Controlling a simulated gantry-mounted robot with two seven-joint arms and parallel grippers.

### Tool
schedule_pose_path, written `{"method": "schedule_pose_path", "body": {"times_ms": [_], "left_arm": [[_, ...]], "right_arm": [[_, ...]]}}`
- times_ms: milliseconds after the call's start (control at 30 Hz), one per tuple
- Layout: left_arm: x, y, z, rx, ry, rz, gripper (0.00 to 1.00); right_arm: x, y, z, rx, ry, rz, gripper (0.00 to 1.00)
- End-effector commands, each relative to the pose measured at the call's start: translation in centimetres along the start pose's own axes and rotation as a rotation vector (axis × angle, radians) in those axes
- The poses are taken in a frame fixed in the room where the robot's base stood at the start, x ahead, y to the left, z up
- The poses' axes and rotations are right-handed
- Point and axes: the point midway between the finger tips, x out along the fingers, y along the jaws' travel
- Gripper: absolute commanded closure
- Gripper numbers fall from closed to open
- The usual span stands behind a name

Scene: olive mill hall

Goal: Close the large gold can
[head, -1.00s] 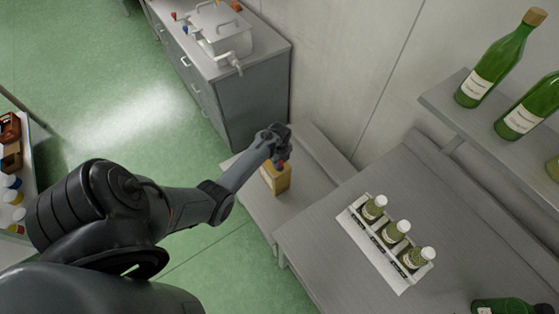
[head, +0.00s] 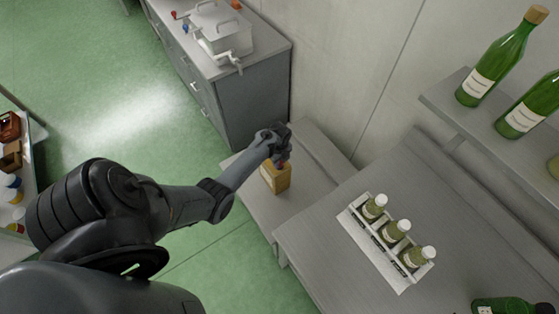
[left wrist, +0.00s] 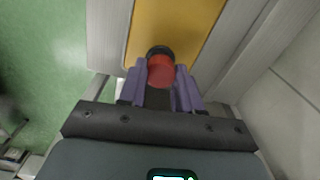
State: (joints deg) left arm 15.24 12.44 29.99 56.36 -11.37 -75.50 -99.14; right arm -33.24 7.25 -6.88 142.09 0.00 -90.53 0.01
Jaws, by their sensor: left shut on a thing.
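The large gold can (head: 277,179) stands on the low grey bench beside the cabinet. Its yellow top fills the upper middle of the left wrist view (left wrist: 190,25). My left gripper (head: 281,160) is over the can in the head view, hiding part of its top. In the left wrist view my left gripper (left wrist: 161,80) has its two purple-grey fingers shut on a red cap (left wrist: 161,71). A dark ring (left wrist: 160,51) shows at the cap's far side, over the can's top. I cannot tell how far the cap is seated. My right gripper is not in view.
The low bench (head: 262,210) has bare room around the can. A higher grey table (head: 320,238) to the right holds a white rack (head: 366,232) of small bottles. A grey cabinet (head: 255,95) with a metal tank stands behind. Green bottles stand on a wall shelf (head: 450,110).

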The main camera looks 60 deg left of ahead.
Motion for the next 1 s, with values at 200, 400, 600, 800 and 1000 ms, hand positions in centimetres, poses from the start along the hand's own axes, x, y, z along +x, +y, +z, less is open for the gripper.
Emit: {"method": "schedule_pose_path", "body": {"times_ms": [200,400,600,800,1000], "left_arm": [[0.3,-0.04,0.02,0.001,-0.001,-0.001,0.89],[0.52,-0.02,-0.01,0.001,0.0,0.0,0.89],[0.53,-0.02,-0.01,0.0,0.0,0.0,0.89],[0.53,-0.02,-0.01,0.0,0.0,0.0,0.89],[0.66,0.0,0.01,0.0,0.0,0.001,0.89]], "right_arm": [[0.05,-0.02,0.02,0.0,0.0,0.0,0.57],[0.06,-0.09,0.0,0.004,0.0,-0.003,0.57],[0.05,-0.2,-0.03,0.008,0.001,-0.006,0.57],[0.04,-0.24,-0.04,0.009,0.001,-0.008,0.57],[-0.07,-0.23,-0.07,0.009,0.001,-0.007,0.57]]}}
